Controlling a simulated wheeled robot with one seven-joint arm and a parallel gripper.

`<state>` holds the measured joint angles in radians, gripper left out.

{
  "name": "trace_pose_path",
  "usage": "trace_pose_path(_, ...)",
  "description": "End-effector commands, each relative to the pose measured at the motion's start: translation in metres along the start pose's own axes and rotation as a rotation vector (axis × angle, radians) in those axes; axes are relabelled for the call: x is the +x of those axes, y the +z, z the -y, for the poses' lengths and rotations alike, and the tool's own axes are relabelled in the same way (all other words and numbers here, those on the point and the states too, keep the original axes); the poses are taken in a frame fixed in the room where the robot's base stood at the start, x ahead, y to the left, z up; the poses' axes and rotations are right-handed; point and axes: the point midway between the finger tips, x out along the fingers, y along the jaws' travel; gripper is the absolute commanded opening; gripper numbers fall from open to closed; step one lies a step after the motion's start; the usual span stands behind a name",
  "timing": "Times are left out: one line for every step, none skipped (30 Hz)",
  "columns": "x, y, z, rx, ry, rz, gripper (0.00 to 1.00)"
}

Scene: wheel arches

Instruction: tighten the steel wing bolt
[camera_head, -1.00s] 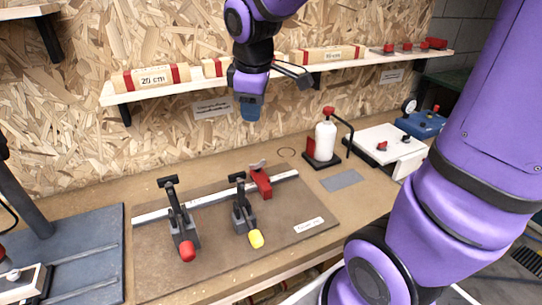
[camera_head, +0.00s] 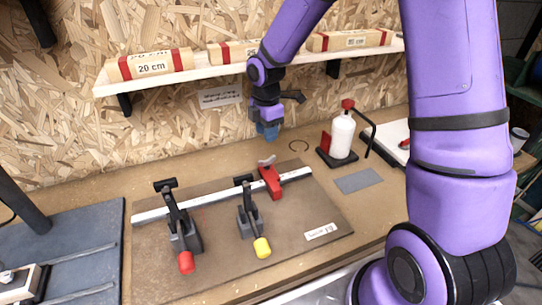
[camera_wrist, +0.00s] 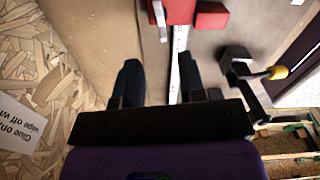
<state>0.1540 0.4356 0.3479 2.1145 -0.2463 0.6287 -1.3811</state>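The steel wing bolt (camera_head: 267,160) is a small grey winged piece on top of the red stop block (camera_head: 271,181), which sits on the steel rail (camera_head: 217,196). My gripper (camera_head: 268,131) hangs above and slightly behind the bolt, apart from it. In the wrist view my gripper (camera_wrist: 160,75) has its two dark fingers spread with nothing between them. The red block (camera_wrist: 194,15) shows at the top of that view, beyond the fingertips. A small silver piece beside it looks like the wing bolt (camera_wrist: 159,18).
Two toggle clamps, one red-tipped (camera_head: 186,262) and one yellow-tipped (camera_head: 262,248), stand left of the block. A white bottle (camera_head: 342,135) stands to the right. The shelf (camera_head: 220,71) with wooden blocks runs behind my arm. The board's front right is mostly clear.

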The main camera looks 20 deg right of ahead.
Motion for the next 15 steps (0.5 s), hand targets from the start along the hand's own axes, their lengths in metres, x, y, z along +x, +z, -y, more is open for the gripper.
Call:
trace_pose_path(0.006, -0.001, 0.001, -0.001, -0.003, 0.000, 0.37)
trace_pose_path(0.010, -0.001, 0.001, -0.001, -0.004, 0.000, 0.37)
trace_pose_path(0.016, -0.001, 0.001, -0.001, -0.004, 0.000, 0.37)
trace_pose_path(0.021, -0.001, 0.001, 0.000, -0.004, -0.001, 0.37)
trace_pose_path(0.027, -0.001, 0.002, 0.000, -0.006, -0.001, 0.37)
trace_pose_path(0.034, -0.001, 0.001, 0.000, -0.005, -0.001, 0.37)
trace_pose_path(0.040, -0.001, 0.001, 0.000, -0.005, 0.000, 0.37)
trace_pose_path(0.045, -0.001, 0.001, 0.000, -0.006, 0.000, 0.37)
trace_pose_path(0.052, -0.001, 0.001, 0.001, -0.004, 0.000, 0.37)
trace_pose_path(0.057, -0.001, 0.001, 0.001, -0.005, 0.000, 0.37)
trace_pose_path(0.062, -0.001, 0.001, 0.001, -0.005, -0.001, 0.37)
trace_pose_path(0.069, -0.001, 0.001, 0.001, -0.004, 0.000, 0.37)
trace_pose_path(0.073, -0.001, 0.001, 0.001, -0.004, 0.000, 0.37)
trace_pose_path(0.077, -0.001, 0.001, 0.001, -0.004, 0.000, 0.37)
trace_pose_path(0.082, -0.001, 0.001, 0.001, -0.003, 0.000, 0.37)
